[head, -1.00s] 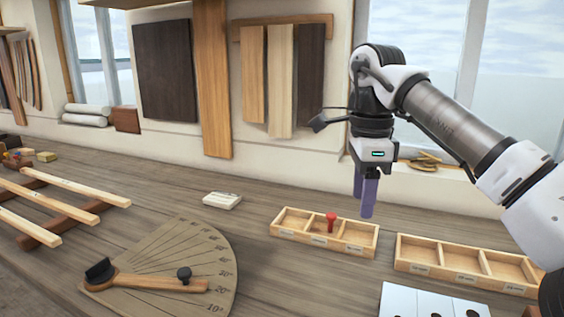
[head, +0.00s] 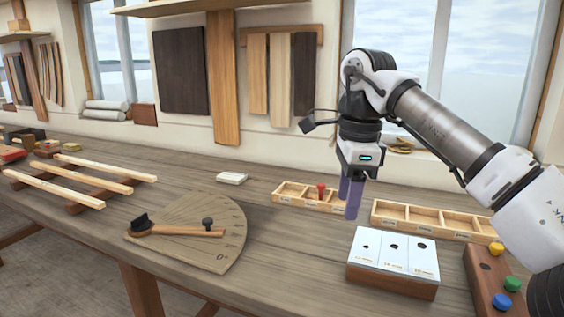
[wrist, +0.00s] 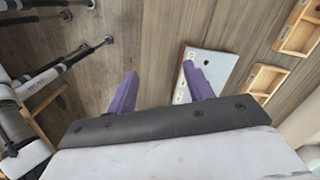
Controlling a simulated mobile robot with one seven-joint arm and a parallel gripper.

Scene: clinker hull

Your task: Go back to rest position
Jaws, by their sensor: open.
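My gripper (head: 351,197) hangs above the workbench (head: 285,240), its two purple fingers pointing down. It is open with nothing between the fingers. In the head view it is in front of the right end of a small wooden tray (head: 284,196) that holds a red-topped peg (head: 321,190). The wrist view shows the fingers (wrist: 161,88) apart over bare bench, with a white-topped block (wrist: 214,68) behind the right finger.
The white-topped block (head: 394,254) with dark holes stands at the bench front. An empty divided tray (head: 425,225) lies behind it. A board with coloured knobs (head: 487,280) is at right. A protractor board (head: 200,250) and wooden strips (head: 85,174) lie left.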

